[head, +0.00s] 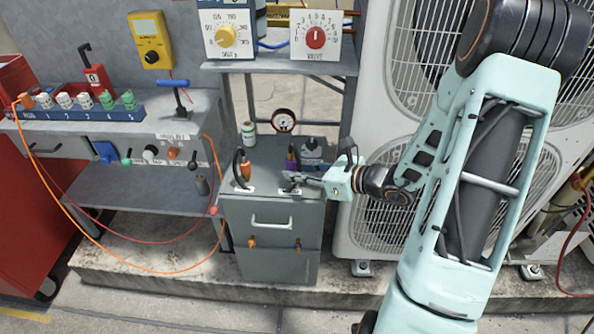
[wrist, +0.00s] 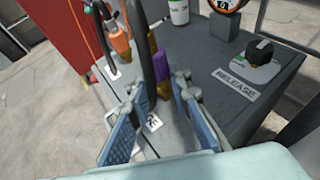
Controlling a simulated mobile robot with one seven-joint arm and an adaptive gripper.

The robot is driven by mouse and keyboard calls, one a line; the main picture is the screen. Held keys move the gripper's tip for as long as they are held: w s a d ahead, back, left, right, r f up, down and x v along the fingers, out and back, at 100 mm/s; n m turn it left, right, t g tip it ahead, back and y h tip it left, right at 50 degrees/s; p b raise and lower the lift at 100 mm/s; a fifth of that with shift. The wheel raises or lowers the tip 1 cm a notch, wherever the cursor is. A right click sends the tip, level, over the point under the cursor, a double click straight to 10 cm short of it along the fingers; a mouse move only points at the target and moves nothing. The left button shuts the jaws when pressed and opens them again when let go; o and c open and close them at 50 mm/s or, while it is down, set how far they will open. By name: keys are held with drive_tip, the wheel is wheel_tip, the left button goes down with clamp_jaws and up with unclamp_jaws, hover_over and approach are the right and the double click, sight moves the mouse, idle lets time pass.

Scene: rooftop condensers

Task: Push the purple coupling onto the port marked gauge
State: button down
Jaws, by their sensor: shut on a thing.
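The purple coupling (head: 291,160) stands near the top of the grey cabinet, and its black hose shows in the wrist view. In the wrist view the purple coupling (wrist: 157,66) is between my fingertips, with a yellow-orange part below it. My gripper (head: 291,181) is at the cabinet top, reaching in from the right; its blue-padded fingers (wrist: 158,88) flank the coupling, shut on it. A white label (wrist: 153,123), partly hidden and ending in what looks like "E", lies between the fingers. The port itself is hidden, so I cannot tell whether the coupling is seated.
An orange coupling (head: 243,169) with a black hose stands left of the purple one. A round gauge (head: 284,121) and a white bottle (head: 249,134) stand behind. A black knob (wrist: 262,52) beside a RELEASE label is at the right. Condenser units (head: 385,190) stand right of the cabinet.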

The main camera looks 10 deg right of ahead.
drive_tip(key=shift+f+b, duration=0.8)
drive_tip(key=shift+f, duration=0.15)
idle(1.3)
drive_tip(key=c, duration=1.7)
unclamp_jaws()
wheel_tip(320, 180, up, 8)
drive_tip(key=p, duration=0.6)
drive_tip(key=shift+f, duration=0.2)
drive_tip(key=shift+a, duration=0.1)
